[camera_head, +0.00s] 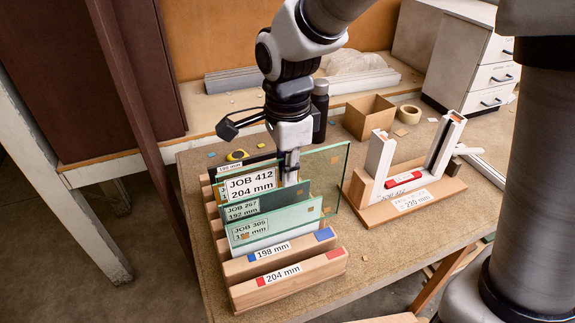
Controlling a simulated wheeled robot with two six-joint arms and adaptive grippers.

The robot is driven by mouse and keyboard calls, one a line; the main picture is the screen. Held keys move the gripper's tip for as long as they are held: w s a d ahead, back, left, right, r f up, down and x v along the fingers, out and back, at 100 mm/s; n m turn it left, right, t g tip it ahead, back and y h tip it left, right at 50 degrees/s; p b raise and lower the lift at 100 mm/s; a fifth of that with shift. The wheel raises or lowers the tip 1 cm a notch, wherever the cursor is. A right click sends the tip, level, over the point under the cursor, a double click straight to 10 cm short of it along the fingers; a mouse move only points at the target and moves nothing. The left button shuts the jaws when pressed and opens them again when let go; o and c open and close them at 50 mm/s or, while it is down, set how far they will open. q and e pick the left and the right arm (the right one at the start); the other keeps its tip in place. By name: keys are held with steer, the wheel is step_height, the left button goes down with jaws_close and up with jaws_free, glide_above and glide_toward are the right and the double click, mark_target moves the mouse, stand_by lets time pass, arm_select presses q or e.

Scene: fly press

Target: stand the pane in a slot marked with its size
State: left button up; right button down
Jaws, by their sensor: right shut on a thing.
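My right gripper (290,166) is shut on the top edge of a clear greenish pane (328,172) labelled JOB 412, 204 mm. The pane is upright at the wooden slotted rack (300,282), behind two other panes, and extends past the rack's right side. Its lower edge is largely hidden, so I cannot tell whether it sits in a slot. The front rails carry a 204 mm label (283,273) with a red mark and a 198 mm label (270,252) with a blue mark. Labels farther back are partly covered. My left gripper is not in view.
Panes labelled JOB 267, 192 mm (290,207) and JOB 305 (305,213) stand in the rack. A white-posted fixture (380,160) on a wooden base stands right.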

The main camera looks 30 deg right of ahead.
mark_target(288, 220)
step_height(288, 220, down, 21)
steer(key=b, duration=1.1)
steer(key=shift+r, duration=0.2)
steer(key=c, duration=1.2)
jaws_free()
steer(key=shift+s, duration=0.1)
steer(key=shift+c, duration=0.2)
step_height(288, 220, up, 8)
steer(key=shift+s+f, duration=0.1)
steer(key=shift+f, duration=0.05)
steer(key=shift+f, duration=0.1)
